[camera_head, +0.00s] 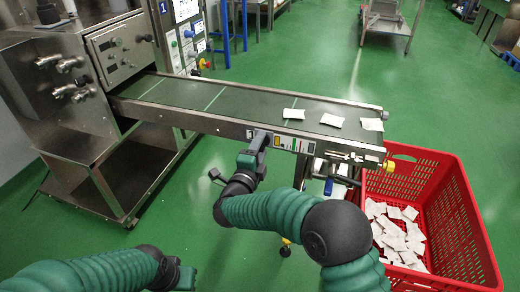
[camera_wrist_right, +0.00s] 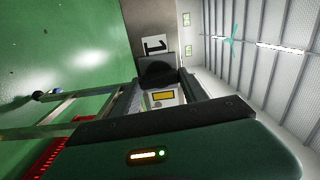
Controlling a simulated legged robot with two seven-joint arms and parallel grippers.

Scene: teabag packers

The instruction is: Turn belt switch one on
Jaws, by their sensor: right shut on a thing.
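The conveyor belt (camera_head: 235,98) runs from a steel machine at the left toward the right. A control strip (camera_head: 303,146) with coloured labels is on its near side. My right gripper (camera_head: 257,140) is at this strip and hides the switch in the head view. In the right wrist view, a dark rounded knob, belt switch one (camera_wrist_right: 158,74), sits between the fingers of my right gripper (camera_wrist_right: 160,97), below a plate marked 1 (camera_wrist_right: 154,44). The gripper is shut on it. My left gripper (camera_head: 182,277) is low at the bottom left, away from the belt; its fingers are unclear.
Several white teabags (camera_head: 338,121) lie at the belt's right end. A red crate (camera_head: 465,220) with several teabags stands below that end. A steel machine (camera_head: 70,95) with knobs stands at the left. Green floor (camera_head: 215,180) is open in front of the belt.

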